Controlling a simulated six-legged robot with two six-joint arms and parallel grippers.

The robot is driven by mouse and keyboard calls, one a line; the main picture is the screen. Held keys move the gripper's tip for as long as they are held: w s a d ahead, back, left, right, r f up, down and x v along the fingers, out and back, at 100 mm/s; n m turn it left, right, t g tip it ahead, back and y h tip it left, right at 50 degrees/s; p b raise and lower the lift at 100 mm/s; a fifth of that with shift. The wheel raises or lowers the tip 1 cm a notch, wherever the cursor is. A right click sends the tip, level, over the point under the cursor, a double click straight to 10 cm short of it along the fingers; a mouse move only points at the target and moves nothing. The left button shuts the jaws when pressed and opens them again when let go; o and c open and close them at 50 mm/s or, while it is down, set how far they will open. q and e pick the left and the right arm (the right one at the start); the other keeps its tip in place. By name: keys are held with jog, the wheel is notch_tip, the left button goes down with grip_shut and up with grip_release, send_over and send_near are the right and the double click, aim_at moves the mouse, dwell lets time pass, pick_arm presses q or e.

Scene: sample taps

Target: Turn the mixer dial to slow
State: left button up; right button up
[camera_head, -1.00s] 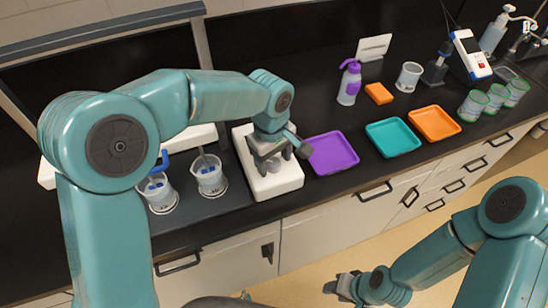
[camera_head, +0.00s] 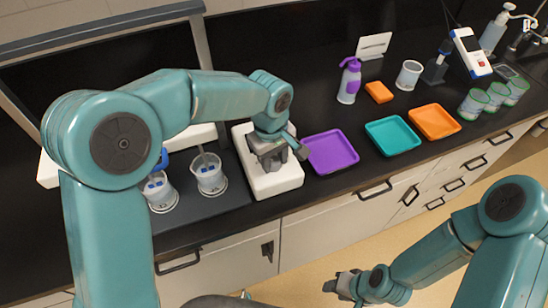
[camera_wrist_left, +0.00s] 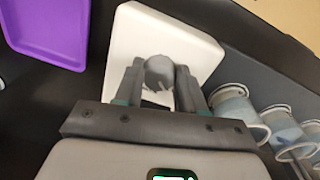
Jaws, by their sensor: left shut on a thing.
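The mixer (camera_head: 285,182) is a white flat-topped box on the black bench, left of the purple tray. Its grey round dial (camera_wrist_left: 159,72) sits on the top and shows between the fingers in the left wrist view. My left gripper (camera_head: 268,160) points down over the mixer and is shut on the dial, with one finger on each side; the arm hides most of the dial in the head view. It also shows in the left wrist view (camera_wrist_left: 157,85). I cannot read any dial marks. My right gripper (camera_head: 342,285) hangs low, away from the bench; its jaws are too small to judge.
Two beakers (camera_head: 209,175) (camera_head: 160,190) stand just left of the mixer. The purple tray (camera_head: 331,152) lies close on its right, then a teal tray (camera_head: 392,136) and an orange tray (camera_head: 434,122). A purple-topped bottle (camera_head: 348,84) stands behind. Cabinet drawers are below the front edge.

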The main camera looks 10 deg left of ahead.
pick_arm(q)
jog(key=m, duration=0.4)
jog(key=shift+a+m, duration=0.15)
jog(key=shift+m, duration=0.25)
jog(key=shift+w+m, duration=0.1)
jog(key=shift+m, duration=1.8)
jog(key=o, duration=1.1)
jog(key=shift+w, duration=0.1)
jog(key=shift+c, duration=0.2)
jog(key=shift+r, duration=0.15)
notch_tip(320, 180, up, 16)
jog(key=a, duration=0.1)
